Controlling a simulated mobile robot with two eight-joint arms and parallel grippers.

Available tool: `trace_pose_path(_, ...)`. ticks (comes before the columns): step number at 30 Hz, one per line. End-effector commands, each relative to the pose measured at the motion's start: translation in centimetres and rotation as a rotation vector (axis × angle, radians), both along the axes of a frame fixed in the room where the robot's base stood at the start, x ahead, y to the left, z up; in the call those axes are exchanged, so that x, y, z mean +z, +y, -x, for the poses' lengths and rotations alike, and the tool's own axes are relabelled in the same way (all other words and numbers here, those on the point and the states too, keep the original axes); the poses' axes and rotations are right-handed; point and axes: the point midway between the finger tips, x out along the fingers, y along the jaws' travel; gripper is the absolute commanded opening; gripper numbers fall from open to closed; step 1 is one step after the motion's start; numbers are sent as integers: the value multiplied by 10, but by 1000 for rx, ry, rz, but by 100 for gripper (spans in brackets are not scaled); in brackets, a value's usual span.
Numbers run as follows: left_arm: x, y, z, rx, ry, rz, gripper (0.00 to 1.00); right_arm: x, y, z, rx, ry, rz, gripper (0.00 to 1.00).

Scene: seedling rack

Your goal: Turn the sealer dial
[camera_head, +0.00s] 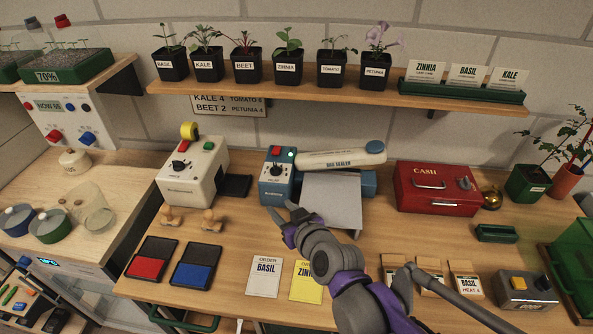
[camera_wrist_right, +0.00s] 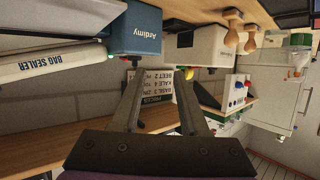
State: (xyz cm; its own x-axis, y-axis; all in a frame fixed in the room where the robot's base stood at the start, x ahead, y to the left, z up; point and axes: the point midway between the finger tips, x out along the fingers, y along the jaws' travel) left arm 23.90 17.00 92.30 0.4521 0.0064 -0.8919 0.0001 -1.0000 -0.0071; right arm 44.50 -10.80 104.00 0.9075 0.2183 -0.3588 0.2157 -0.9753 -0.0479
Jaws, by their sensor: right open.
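The bag sealer has a blue control box (camera_head: 268,193) with a dark dial (camera_head: 276,172) on its sloped face, plus a red button and a small green light. Its long white sealing arm (camera_head: 340,157) lies to the right of the box. My right gripper (camera_head: 281,208) is open and empty, just in front of the box's lower front and apart from the dial. In the right wrist view, the fingers (camera_wrist_right: 160,98) are spread, with the blue box (camera_wrist_right: 136,32) beyond them at the top. The dial's face cannot be made out there. My left gripper is not in view.
A white machine (camera_head: 190,178) with its own dial stands left of the sealer. A red cash box (camera_head: 437,188) stands to the right. Ink pads (camera_head: 195,267), order cards (camera_head: 264,277) and seed packets (camera_head: 465,280) lie along the front. A shelf (camera_head: 440,101) with potted seedlings runs above.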

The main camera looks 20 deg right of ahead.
Motion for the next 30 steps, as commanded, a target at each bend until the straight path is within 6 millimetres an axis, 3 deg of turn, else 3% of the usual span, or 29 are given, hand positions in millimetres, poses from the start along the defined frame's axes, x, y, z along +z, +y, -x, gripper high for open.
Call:
trace_pose_path(1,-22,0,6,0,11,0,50,-11,4,-21,-22,-77,-10,44)
trace_pose_path(3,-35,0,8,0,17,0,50,-9,1,-46,-73,-180,-12,44)
trace_pose_path(9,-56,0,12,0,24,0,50,-14,-14,-84,-222,-340,-1,44)
trace_pose_path(17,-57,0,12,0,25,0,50,-14,-22,-103,-275,-375,10,44)
trace_pose_path(30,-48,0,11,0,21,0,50,-13,-26,-180,-274,-374,9,44)
